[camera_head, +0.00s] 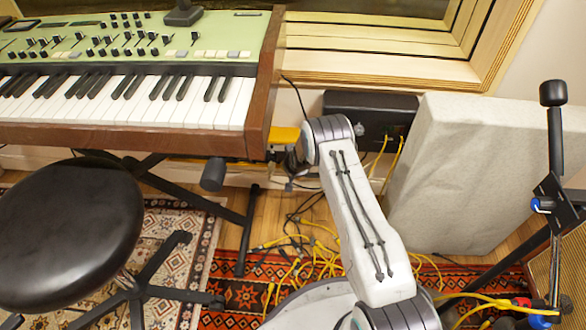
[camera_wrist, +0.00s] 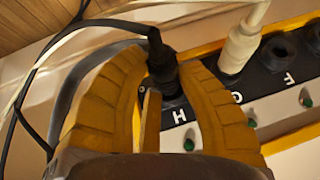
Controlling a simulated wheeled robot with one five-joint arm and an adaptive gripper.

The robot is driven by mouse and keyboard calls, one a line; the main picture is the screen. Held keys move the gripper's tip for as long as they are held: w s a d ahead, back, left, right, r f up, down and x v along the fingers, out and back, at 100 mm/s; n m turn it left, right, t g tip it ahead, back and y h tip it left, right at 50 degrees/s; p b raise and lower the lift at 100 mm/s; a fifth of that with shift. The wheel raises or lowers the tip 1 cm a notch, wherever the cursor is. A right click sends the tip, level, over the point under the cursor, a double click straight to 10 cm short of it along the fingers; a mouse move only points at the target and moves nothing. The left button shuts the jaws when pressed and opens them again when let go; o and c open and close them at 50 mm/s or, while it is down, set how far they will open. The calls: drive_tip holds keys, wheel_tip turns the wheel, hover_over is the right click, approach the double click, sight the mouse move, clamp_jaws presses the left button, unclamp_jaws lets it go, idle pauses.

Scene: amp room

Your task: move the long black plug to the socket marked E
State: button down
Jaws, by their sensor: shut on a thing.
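My gripper (camera_wrist: 164,75) has yellow fingers, shut around the black plug (camera_wrist: 160,55) in the wrist view. A black cable bends away from the plug's top to the left. The plug's lower end is at the socket place marked H on the strip (camera_wrist: 262,84); I cannot tell whether it is fully seated. A white plug (camera_wrist: 240,45) stands in the socket marked G, right of my gripper. An open dark socket (camera_wrist: 279,52) is by the F mark. No E mark is readable. In the head view my arm hides most of the gripper.
Black and white cables (camera_wrist: 45,60) loop left of my fingers. A keyboard (camera_head: 130,95) stands at the left, with a black stool (camera_head: 65,230) in front. A black box (camera_head: 370,115) and a pale padded block (camera_head: 455,170) are at the right. Yellow cables (camera_head: 320,260) litter the floor.

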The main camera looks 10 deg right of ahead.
drive_tip(key=shift+s+f, duration=0.15)
drive_tip(key=shift+s, duration=0.75)
drive_tip(key=shift+s+a+b, duration=0.35)
drive_tip(key=shift+s+b, duration=0.15)
drive_tip(key=shift+s, duration=0.05)
idle(0.7)
drive_tip(key=shift+s+a+b, duration=0.25)
drive_tip(key=shift+s+b, duration=0.05)
drive_tip(key=shift+s, duration=0.4)
drive_tip(key=shift+s+a+b, duration=0.2)
drive_tip(key=shift+s+b, duration=0.1)
drive_tip(key=shift+s, duration=0.35)
